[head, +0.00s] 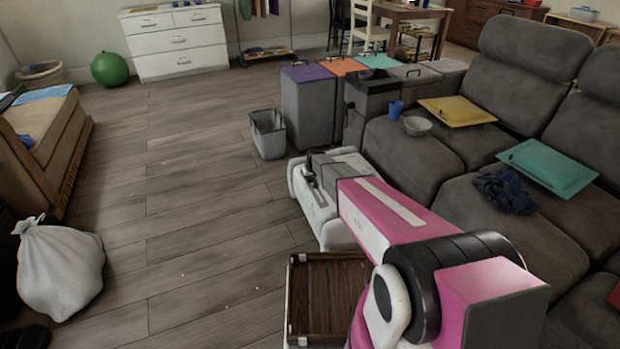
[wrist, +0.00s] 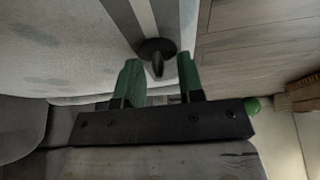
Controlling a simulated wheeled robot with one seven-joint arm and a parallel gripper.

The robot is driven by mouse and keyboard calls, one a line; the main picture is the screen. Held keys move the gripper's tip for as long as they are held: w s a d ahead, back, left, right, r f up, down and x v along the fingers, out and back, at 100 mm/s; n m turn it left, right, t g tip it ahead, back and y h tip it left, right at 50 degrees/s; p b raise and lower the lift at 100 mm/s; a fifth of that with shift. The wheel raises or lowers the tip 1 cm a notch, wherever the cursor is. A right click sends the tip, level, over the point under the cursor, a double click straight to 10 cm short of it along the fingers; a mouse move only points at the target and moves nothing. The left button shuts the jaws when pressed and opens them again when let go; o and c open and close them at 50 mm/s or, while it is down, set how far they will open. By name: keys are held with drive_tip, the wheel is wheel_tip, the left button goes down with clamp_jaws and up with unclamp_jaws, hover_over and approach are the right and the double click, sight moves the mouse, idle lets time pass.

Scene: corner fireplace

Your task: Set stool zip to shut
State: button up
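In the wrist view, a dark round fitting with a narrow tab, which looks like the zip pull (wrist: 157,58), sits at the lower end of a pale strip. The strip runs along a light grey surface that appears to be the stool (wrist: 60,45). My gripper (wrist: 159,74) is open, its two green fingers apart. The tab lies between the fingertips in the picture, and I see no finger closed on it. I cannot tell whether either finger touches it.
Grey bins with coloured lids (head: 308,110) and a small open bin (head: 268,136) stand beyond my arm. A white sack (head: 60,270) lies left. The middle floor is mostly clear.

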sight(322, 201)
drive_tip(key=shift+w+f, duration=0.1)
drive_tip(key=shift+f, duration=0.2)
drive_tip(key=shift+c, duration=0.3)
clamp_jaws()
drive_tip(key=s+d, duration=0.2)
drive_tip(key=s, duration=0.3)
drive_tip(key=s+d, duration=0.1)
drive_tip(key=s, duration=0.4)
drive_tip(key=s+d, duration=0.2)
drive_tip(key=s, duration=0.4)
drive_tip(key=shift+s+d+r, duration=0.1)
drive_tip(key=shift+d, duration=0.25)
drive_tip(key=shift+o, duration=0.3)
unclamp_jaws()
